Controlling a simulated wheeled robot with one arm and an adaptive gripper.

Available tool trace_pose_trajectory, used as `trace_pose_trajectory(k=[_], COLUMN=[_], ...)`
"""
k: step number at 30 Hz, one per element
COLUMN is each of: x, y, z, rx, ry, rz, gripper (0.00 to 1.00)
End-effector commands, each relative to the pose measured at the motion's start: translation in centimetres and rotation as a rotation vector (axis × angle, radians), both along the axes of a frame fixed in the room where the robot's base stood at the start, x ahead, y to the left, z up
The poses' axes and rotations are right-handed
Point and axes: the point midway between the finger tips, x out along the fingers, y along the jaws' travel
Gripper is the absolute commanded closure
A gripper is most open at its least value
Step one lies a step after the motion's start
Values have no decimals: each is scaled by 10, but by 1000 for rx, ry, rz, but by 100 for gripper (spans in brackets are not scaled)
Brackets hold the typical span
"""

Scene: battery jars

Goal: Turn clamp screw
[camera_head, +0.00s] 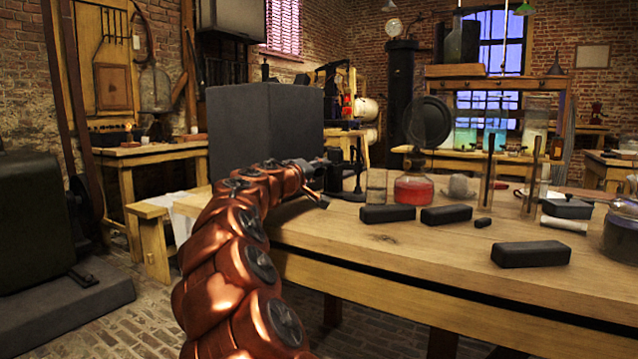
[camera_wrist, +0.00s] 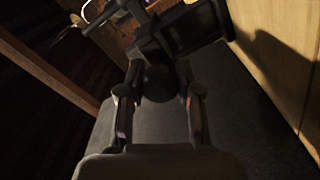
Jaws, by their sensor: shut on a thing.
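My gripper (camera_wrist: 158,92) shows in the wrist view with one finger on each side of a dark round knob, the clamp screw (camera_wrist: 159,84). It is shut on that knob. The dark clamp body (camera_wrist: 190,30) lies just beyond the knob, with a thin bar sticking out to the upper left. In the head view my copper arm reaches to the left end of the workbench (camera_head: 400,255). My gripper (camera_head: 318,166) is small there, beside a dark clamp assembly (camera_head: 335,176). The screw itself cannot be made out in the head view.
A large dark grey block (camera_head: 265,125) stands behind my arm. The bench's front middle is clear.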

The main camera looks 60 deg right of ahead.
Motion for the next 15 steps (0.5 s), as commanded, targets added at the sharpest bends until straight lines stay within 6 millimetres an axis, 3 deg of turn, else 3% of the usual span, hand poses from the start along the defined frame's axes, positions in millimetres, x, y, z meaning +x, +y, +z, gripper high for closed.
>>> trace_pose_trajectory(k=[15], x=[-1], y=[-1], z=[-1], rx=[5], ry=[-91], rz=[-2], gripper=[100])
